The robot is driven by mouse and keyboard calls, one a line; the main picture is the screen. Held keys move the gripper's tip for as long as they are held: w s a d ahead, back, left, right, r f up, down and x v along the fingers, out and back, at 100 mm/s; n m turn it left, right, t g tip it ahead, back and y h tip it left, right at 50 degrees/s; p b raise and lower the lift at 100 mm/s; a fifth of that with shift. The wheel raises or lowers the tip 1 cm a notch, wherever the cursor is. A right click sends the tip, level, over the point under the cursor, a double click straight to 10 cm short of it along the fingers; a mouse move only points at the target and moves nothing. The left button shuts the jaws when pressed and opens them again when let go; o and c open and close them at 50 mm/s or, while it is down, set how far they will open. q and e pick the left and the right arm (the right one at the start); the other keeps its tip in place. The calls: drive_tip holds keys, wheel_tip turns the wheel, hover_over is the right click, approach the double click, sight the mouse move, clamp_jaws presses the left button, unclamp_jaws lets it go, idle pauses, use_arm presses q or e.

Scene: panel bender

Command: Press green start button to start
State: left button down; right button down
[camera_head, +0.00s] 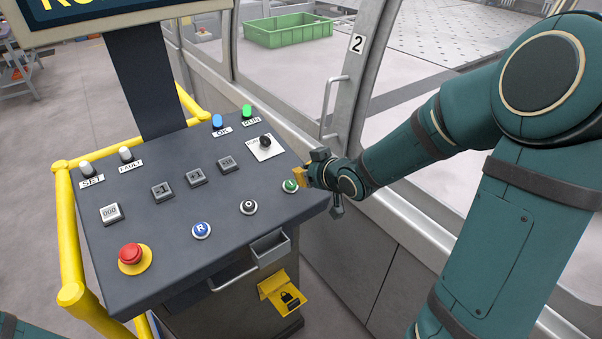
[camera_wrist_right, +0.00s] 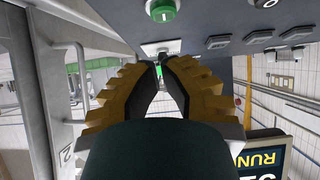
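The green start button (camera_head: 290,186) sits near the right edge of the sloping grey control panel (camera_head: 160,260). It also shows at the top of the right wrist view (camera_wrist_right: 162,10), marked with a white bar. My right gripper (camera_head: 301,177) is beside the button, just to its right and above it in the head view; I cannot tell whether they touch. In the wrist view its yellow fingers (camera_wrist_right: 160,64) come together at the tips with nothing between them. My left gripper is out of view.
The panel also bears a red emergency stop (camera_head: 131,254), a blue R button (camera_head: 201,230), a black button (camera_head: 249,207) and a selector switch (camera_head: 265,142). A yellow rail (camera_head: 70,230) runs along its left. A door handle (camera_head: 328,108) is behind my right gripper.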

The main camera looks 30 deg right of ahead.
drive_tip(key=p+v, duration=0.1)
drive_tip(key=v, duration=0.4)
drive_tip(key=shift+s+a+r, duration=0.1)
drive_tip(key=shift+s+r, duration=0.1)
drive_tip(key=shift+r, duration=0.05)
drive_tip(key=shift+s, duration=0.1)
idle(0.7)
